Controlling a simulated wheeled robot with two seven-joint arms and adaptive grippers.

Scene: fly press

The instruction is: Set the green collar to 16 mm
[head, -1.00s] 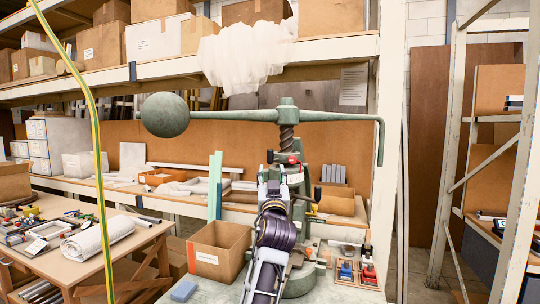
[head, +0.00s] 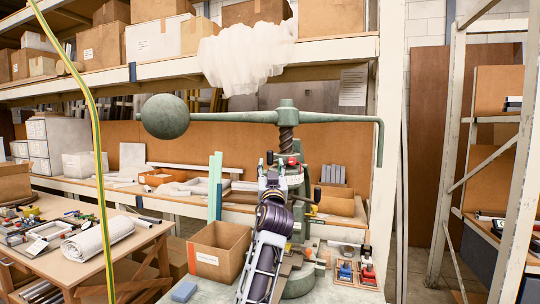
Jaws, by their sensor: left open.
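The fly press (head: 287,103) stands on the bench in the middle of the head view, grey-green, with a round ball weight (head: 166,116) on its left arm and a bent handle at the right. Its threaded screw (head: 287,138) runs down to a small red part (head: 292,161). My left gripper (head: 272,163) is open, pointing up in front of the screw's lower end, close to the red part. I cannot tell whether it touches anything. I cannot make out the green collar or its scale; my left arm and gripper cover part of the press. My right gripper is not seen.
On the bench are an open cardboard box (head: 219,250), a blue block (head: 184,291) and a wooden tray with blue and red pieces (head: 345,274). A cluttered table (head: 125,250) stands left. A yellow-green cable (head: 91,110) hangs at the left.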

